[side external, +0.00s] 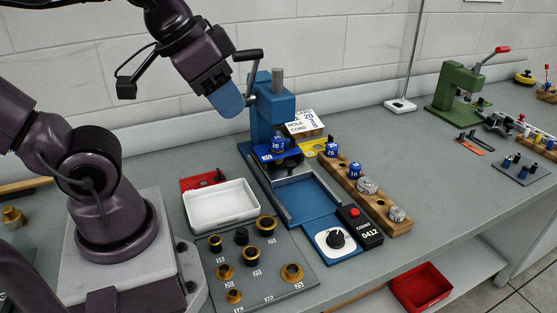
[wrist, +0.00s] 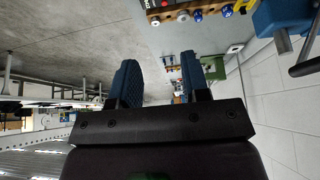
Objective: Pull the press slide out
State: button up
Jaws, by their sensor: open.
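The blue arbor press (side external: 268,110) stands near the wall in the side view, with a dark lever and a grey post at its top. The press slide appears to be the blue block (side external: 268,157) at the back of the railed track, carrying a blue part marked 20 (side external: 279,146). The track's blue bed (side external: 312,200) in front of it is empty. My gripper (side external: 230,103) is up left of the press head, apart from the slide. Its blue fingers are spread and empty in the wrist view (wrist: 160,78), where part of the press (wrist: 280,18) shows at top right.
A white tray (side external: 220,205) and a grey plate with brass rings (side external: 268,285) lie left of the track. A wooden rack (side external: 345,180) with several weights and a black counter box (side external: 360,228) stand right. A green press (side external: 458,95) is farther right.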

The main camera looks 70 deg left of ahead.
dwell(0.4)
jog(key=shift+o, duration=1.4)
jog(key=shift+d+f, duration=0.15)
jog(key=n+g+y, duration=0.4)
jog(key=n+g, duration=0.1)
jog(key=n, duration=1)
send_near(291, 163)
jog(key=x, duration=0.8)
jog(key=shift+f, duration=0.35)
